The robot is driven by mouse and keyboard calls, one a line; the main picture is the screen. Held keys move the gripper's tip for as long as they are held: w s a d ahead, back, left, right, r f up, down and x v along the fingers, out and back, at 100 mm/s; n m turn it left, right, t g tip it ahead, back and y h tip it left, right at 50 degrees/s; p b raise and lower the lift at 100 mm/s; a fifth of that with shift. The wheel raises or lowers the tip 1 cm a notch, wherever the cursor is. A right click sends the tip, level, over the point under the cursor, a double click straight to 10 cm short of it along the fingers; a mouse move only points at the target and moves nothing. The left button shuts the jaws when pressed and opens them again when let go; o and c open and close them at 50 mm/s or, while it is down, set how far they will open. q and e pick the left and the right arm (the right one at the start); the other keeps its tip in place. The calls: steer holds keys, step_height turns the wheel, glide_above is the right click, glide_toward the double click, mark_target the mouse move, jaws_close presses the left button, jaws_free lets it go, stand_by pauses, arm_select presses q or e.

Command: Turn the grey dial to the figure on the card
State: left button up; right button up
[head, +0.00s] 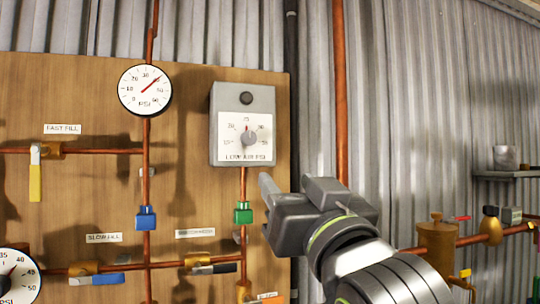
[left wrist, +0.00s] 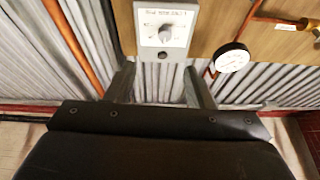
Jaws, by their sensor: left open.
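The grey dial (head: 249,138) sits on a white scale plate on the front of a grey box (head: 230,101). A small red mark shows at its top, under the top figure; the small figures are hard to read. The dial also shows, upside down, in the left wrist view (left wrist: 165,32). My left gripper (head: 290,190) is open, below and right of the box, apart from the dial. Its two fingers show in the left wrist view (left wrist: 160,85) with nothing between them. I cannot make out a card with a figure. My right gripper is not in view.
A wooden board (head: 90,85) carries copper pipes, a round gauge (head: 145,90), a yellow-handled valve (head: 35,180) and a green fitting (head: 243,212) below the box. A black pipe (head: 291,90) runs beside the board. A small shelf (head: 507,174) is at right.

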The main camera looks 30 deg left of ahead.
arm_select(q)
steer(key=p, duration=0.8)
glide_toward(250, 140)
steer(key=p+x, duration=0.4)
steer(key=x, duration=0.3)
steer(key=shift+a+r+p, duration=0.1)
steer(key=shift+r+p, duration=0.1)
steer(key=shift+p, duration=0.1)
steer(key=shift+w+a+r+p, duration=0.15)
steer(key=shift+w+a+p, duration=0.15)
steer(key=shift+w+a, duration=0.2)
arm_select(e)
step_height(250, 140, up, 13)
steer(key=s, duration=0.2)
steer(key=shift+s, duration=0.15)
arm_select(q)
steer(key=shift+c, duration=0.5)
